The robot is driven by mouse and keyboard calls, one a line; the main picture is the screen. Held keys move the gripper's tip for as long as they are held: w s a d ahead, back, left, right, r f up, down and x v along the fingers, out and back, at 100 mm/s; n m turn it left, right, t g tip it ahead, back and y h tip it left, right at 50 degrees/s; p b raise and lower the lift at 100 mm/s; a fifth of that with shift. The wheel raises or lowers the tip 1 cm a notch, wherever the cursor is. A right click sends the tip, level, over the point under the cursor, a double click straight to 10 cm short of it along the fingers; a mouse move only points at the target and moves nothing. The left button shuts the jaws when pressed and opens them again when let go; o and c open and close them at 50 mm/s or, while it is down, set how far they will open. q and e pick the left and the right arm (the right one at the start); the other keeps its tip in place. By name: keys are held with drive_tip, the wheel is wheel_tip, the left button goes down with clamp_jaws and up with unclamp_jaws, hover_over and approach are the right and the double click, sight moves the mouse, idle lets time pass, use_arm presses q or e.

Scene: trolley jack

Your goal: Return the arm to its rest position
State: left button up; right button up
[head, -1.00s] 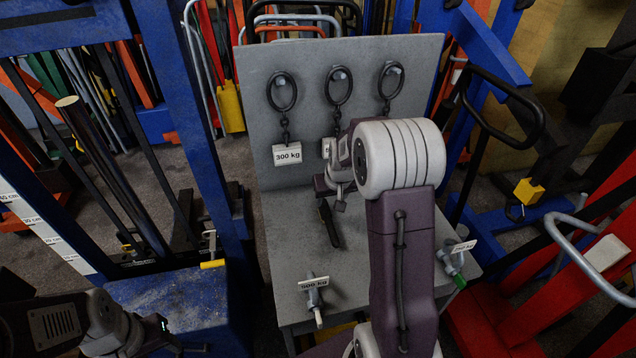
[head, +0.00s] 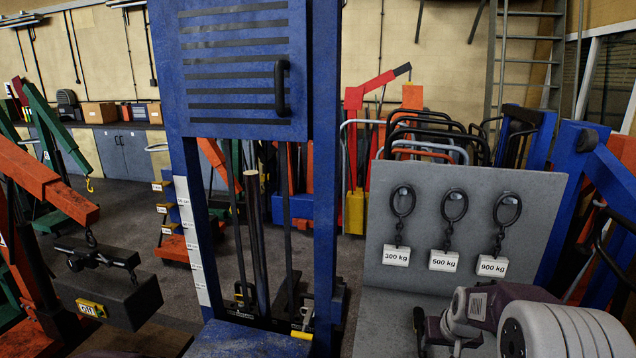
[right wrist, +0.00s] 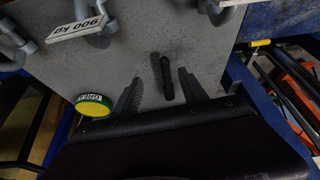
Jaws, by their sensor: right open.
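My right arm comes in at the lower right of the head view, and its gripper (head: 440,332) is only partly seen at the bottom edge. In the right wrist view the two dark fingers of the right gripper (right wrist: 160,88) are spread apart, with nothing between them that they touch. A short black handle (right wrist: 166,78) on the grey board shows between the fingers in that view, apart from both. The black handle (head: 419,322) also shows beside the gripper in the head view. My left gripper is outside both views.
A grey panel (head: 380,225) holds rings with tags for 300 (head: 396,256), 500 (head: 443,261) and 900 kg (head: 492,266). A blue lift frame (head: 180,120) stands left of it. An orange crane (head: 50,185) with a dark weight stands far left.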

drive_tip(key=s+a+f+n+g+y, duration=0.1)
drive_tip(key=s+a+n+g, duration=0.1)
drive_tip(key=s+a, duration=1)
drive_tip(key=s+f+g, duration=0.1)
drive_tip(key=s+f, duration=0.2)
drive_tip(key=s, duration=0.5)
drive_tip(key=shift+d+g, duration=0.15)
drive_tip(key=shift+g, duration=0.25)
